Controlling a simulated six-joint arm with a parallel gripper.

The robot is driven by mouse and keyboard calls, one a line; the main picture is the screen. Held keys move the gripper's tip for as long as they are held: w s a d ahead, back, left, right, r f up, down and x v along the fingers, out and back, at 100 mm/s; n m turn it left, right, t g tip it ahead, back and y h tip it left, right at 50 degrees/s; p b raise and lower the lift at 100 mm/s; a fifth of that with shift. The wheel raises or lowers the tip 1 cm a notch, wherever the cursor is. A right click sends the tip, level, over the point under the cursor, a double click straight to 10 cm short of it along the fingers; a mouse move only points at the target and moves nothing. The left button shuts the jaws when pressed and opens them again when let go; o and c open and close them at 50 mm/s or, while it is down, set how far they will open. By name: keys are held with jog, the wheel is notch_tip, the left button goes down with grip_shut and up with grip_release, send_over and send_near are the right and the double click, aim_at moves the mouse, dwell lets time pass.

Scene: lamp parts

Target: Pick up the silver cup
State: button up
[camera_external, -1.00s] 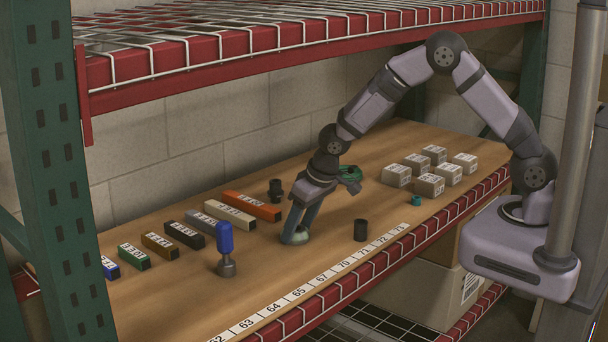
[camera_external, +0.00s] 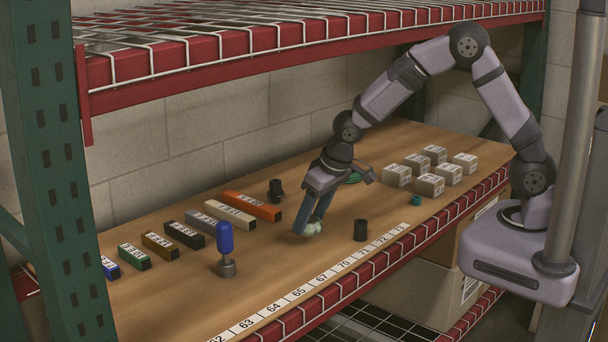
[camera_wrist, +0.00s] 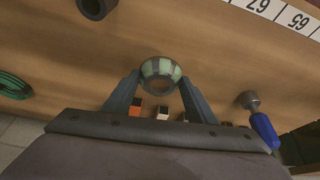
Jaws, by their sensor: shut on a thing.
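A small round, pale grey-green cup (camera_external: 313,229) sits between my fingertips near the middle of the wooden shelf. My gripper (camera_external: 307,225) points down and is shut on it, one finger on each side. In the wrist view the cup (camera_wrist: 161,67) shows as a rounded ring with light green patches and a dark opening, between the two fingers of my gripper (camera_wrist: 160,80). It looks just above the wood, but I cannot tell the exact gap. Part of its side is hidden by the fingers.
A dark cylinder (camera_external: 360,230) stands to the right, and a black fitting (camera_external: 275,190) behind left. A blue-handled piece (camera_external: 225,248) stands upright at left. Coloured labelled bars (camera_external: 184,234) line the back left; white boxes (camera_external: 430,184) stand right. A green coil (camera_external: 353,179) lies behind my gripper.

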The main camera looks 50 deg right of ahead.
jog(key=s+b, duration=0.1)
jog(key=s, duration=0.3)
jog(key=s+d+b, duration=0.1)
jog(key=s, duration=0.4)
jog(key=s+b, duration=0.1)
jog(key=s, duration=0.4)
jog(key=shift+s+d, duration=0.2)
jog(key=shift+d, duration=0.05)
jog(key=shift+w, duration=0.1)
